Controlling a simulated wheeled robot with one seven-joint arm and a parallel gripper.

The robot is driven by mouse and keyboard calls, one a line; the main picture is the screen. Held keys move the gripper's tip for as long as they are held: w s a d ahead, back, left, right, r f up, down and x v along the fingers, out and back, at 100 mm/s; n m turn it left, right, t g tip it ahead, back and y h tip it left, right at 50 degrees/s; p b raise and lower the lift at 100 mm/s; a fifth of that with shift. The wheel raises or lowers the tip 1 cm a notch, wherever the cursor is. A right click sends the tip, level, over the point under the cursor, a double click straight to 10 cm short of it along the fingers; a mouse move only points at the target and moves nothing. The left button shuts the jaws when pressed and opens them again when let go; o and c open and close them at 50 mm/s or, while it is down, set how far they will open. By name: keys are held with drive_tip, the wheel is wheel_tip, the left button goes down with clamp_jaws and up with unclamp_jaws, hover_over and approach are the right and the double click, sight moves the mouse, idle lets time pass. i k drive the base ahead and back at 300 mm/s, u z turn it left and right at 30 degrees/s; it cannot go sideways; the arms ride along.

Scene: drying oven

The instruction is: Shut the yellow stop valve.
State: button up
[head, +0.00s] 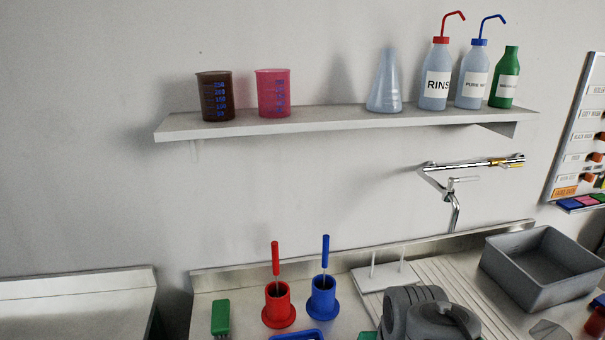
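A chrome wall tap (455,165) is fixed above the sink counter, under the shelf's right part. Dark grey rounded links of my arm show at the bottom, right of centre. My gripper is not visible, and nothing of mine touches the tap.
A wall shelf (330,122) holds beakers, a flask and bottles above the tap. Below are a grey basin (545,268), a white pegged stand (386,275), and red (278,307) and blue (323,300) holders with brushes. A labelled board (580,140) hangs at right. Wall around the tap is clear.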

sight(513, 166)
drive_tip(key=u, duration=2.85)
drive_tip(key=k, duration=1.85)
drive_tip(key=z, duration=1.55)
